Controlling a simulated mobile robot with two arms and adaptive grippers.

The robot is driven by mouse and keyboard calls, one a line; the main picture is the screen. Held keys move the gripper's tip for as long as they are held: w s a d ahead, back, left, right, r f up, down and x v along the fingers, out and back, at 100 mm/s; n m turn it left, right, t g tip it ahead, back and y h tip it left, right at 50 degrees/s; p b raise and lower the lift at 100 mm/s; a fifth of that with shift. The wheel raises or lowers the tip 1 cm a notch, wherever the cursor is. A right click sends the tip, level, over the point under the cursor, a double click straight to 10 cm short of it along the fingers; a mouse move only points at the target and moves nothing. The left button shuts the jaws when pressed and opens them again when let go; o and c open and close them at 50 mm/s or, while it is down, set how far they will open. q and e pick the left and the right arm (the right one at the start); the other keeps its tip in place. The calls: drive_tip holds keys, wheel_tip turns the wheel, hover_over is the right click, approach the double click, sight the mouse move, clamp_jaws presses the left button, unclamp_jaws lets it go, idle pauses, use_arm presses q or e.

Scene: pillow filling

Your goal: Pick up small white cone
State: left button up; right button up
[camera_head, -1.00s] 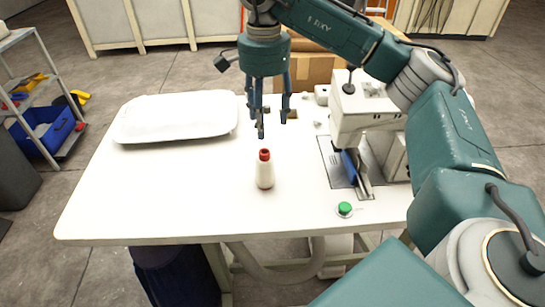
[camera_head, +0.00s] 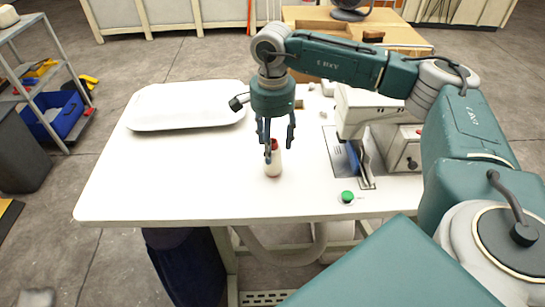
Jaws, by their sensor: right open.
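The small white cone (camera_head: 274,164), with a red top, stands upright on the white table (camera_head: 185,190) near its middle. My right gripper (camera_head: 279,154) points down with its fingers apart at the cone's upper part. One finger overlaps the cone's left side in the picture and the other is to its right. I cannot tell whether a finger touches it. My left gripper is not in view.
A white pillow-like item (camera_head: 187,105) lies at the table's back left. A sewing machine (camera_head: 365,108) stands to the right of the cone, with a green button (camera_head: 347,197) in front of it. The table's front left is clear.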

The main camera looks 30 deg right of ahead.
clamp_jaws()
drive_tip(key=shift+r, duration=0.1)
